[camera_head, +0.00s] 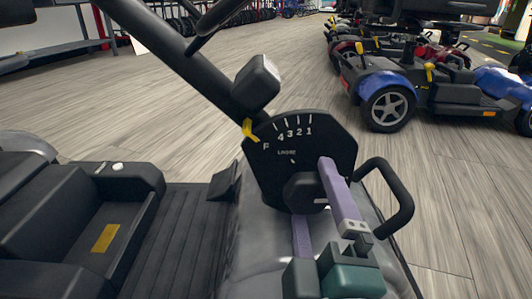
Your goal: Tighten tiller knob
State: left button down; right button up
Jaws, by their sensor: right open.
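The tiller knob (303,190) is a dark round knob low on a black dial plate (268,165) at the foot of the tiller. The plate has white ticks, the marks F, 4, 3, 2, 1 and a small word that seems to read "LOOSE". The black tiller bar (190,62) slants up to the left. My right gripper (313,190) has two purple fingers and is open, with one finger at the knob's right and the other below it. I cannot tell whether they touch the knob. Part of the knob is hidden behind the fingers. My left gripper does not show.
A black loop handle (400,205) stands close to the right of my gripper. The scooter's ribbed footboard (185,240) and dark seat base (70,215) lie at left. A row of parked scooters (440,85) stands at back right. Wood-look floor between is clear.

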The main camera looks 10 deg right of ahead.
jog(key=p+v, duration=0.2)
jog(key=v, duration=0.6)
jog(key=shift+s, duration=0.35)
jog(key=s+d+r+m+g+h+p, duration=0.1)
jog(key=s+d+r+m+g+p, duration=0.2)
jog(key=r+p, duration=1)
jog(key=s+d+r+m+g+h+p, duration=0.1)
jog(key=d+r+m+g+p, duration=0.3)
jog(key=r+p, duration=0.9)
jog(key=s+d+r+m+g+h+p, duration=0.1)
jog(key=d+r+m+g+p, duration=0.3)
jog(key=r+p, duration=0.9)
jog(key=s+a+r+g+y+p, duration=0.1)
jog(key=r+y+p, duration=0.1)
jog(key=r+p, duration=2.2)
jog(key=s+a+r+g+y+p, duration=0.1)
jog(key=s+r+y+p, duration=0.1)
jog(key=r+p, duration=2.2)
jog(key=s+a+r+g+y+p, duration=0.1)
jog(key=s+r+y+p, duration=0.1)
jog(key=r+p, duration=2.2)
jog(key=y+p, duration=0.1)
jog(key=p, duration=0.1)
jog(key=shift+n+p, duration=0.3)
jog(key=shift+p, duration=0.05)
jog(key=shift+s, duration=0.1)
